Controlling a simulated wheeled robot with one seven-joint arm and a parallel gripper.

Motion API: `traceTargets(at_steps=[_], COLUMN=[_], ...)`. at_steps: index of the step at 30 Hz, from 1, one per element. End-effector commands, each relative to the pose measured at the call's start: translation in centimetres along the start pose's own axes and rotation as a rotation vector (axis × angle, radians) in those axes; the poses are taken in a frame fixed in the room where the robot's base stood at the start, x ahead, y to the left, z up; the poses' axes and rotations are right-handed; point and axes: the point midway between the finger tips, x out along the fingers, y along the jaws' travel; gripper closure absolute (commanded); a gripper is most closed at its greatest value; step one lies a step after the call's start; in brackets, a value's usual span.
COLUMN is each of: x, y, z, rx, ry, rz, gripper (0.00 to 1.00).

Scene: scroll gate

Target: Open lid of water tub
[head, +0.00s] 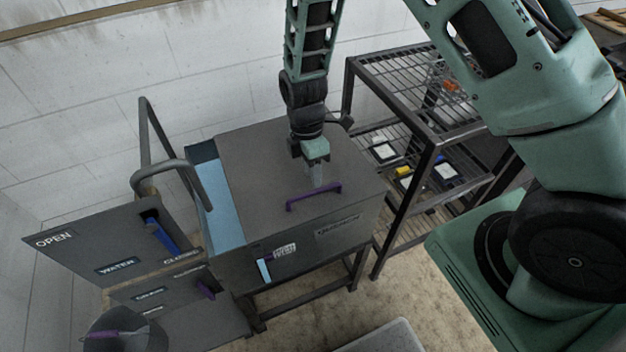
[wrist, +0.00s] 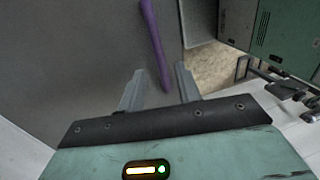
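The water tub (head: 300,270) is a dark grey box with a "QUENCH" label on its front, standing on a dark metal frame. Its flat grey lid (head: 255,165) carries a purple bar handle (head: 314,196) near the front edge. A light blue strip (head: 216,205) shows along the tub's left side, beside the lid. My gripper (head: 316,182) points down over the lid, just behind the handle. In the wrist view the two fingers (wrist: 158,88) are apart, and the purple handle (wrist: 154,40) runs to the gap between them. I cannot tell whether they touch it.
A dark wire shelf rack (head: 405,90) with small items stands close right of the tub. A panel labelled "OPEN" and "WATER" (head: 100,245) with a blue lever (head: 162,236), a bent pipe (head: 180,165) and a bucket (head: 125,333) are at left. A white wall is behind.

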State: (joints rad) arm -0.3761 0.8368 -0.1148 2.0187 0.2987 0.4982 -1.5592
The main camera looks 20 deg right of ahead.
Motion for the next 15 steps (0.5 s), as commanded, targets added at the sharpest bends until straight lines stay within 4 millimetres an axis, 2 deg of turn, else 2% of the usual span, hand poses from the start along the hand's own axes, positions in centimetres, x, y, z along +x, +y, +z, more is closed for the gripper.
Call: traceTargets(at_steps=[6, 15], x=[3.0, 4.1], y=[-0.1, 0.0], z=[0.0, 0.0], rx=[0.0, 0.0], ry=[0.0, 0.0], rz=[-0.002, 0.001], gripper=[0.66, 0.66])
